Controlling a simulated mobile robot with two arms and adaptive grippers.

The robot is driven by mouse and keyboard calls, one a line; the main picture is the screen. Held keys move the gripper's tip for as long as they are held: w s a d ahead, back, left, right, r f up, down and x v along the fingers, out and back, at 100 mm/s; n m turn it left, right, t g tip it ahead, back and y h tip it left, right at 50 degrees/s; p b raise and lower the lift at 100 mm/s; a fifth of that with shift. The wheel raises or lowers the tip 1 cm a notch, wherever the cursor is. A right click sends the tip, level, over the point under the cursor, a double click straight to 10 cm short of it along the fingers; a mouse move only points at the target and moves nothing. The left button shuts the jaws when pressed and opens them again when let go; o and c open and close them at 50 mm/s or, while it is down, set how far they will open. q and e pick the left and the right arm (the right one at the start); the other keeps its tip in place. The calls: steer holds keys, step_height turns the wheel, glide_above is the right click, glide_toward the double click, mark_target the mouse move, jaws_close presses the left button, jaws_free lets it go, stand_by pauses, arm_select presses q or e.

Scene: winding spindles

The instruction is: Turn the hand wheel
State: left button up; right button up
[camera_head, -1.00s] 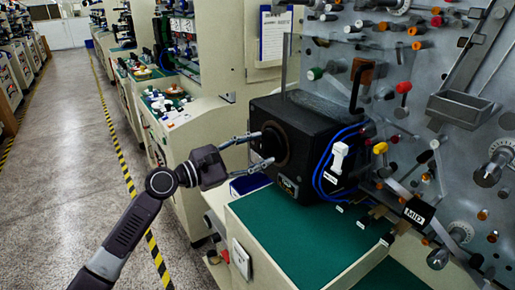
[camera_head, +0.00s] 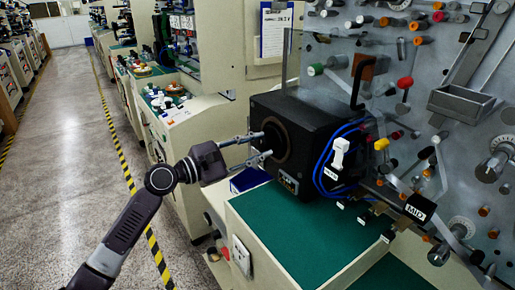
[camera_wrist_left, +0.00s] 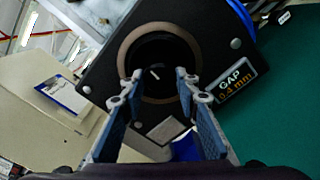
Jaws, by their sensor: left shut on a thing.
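The black hand wheel (camera_head: 275,138) is on the left face of a black box (camera_head: 318,128). A brownish ring surrounds it. My left gripper (camera_head: 265,146) reaches in from the left, with its two fingers at the wheel. In the left wrist view, the dark wheel (camera_wrist_left: 155,58) sits between the fingertips of the left gripper (camera_wrist_left: 158,77), one on each side. The left gripper is shut on the wheel. The fingers hide part of its edge, and its dark surface makes its turn angle hard to read. My right gripper is not in view.
The box stands on a green-topped bench (camera_head: 290,235). Blue cables (camera_head: 322,170) loop at its right side. A grey panel (camera_head: 420,70) with many knobs and rollers stands behind. A blue-edged item (camera_head: 250,180) lies below my fingers. The aisle floor (camera_head: 70,150) at left is clear.

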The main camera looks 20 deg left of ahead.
arm_select(q)
steer(key=m+b, duration=0.2)
steer(key=m, duration=0.2)
steer(key=shift+f, duration=0.15)
steer(key=m+b, duration=0.4)
steer(key=m, duration=0.1)
steer(key=shift+m, duration=0.3)
steer(key=m+b, duration=0.3)
steer(key=m, duration=0.2)
steer(key=shift+b, duration=0.4)
steer(key=m+b, duration=0.2)
steer(key=m, duration=0.3)
steer(key=shift+b, duration=0.35)
steer(key=shift+d+m, duration=0.1)
steer(key=shift+m, duration=0.2)
steer(key=o, duration=0.9)
steer(key=shift+o, duration=1.3)
steer(key=shift+r, duration=0.25)
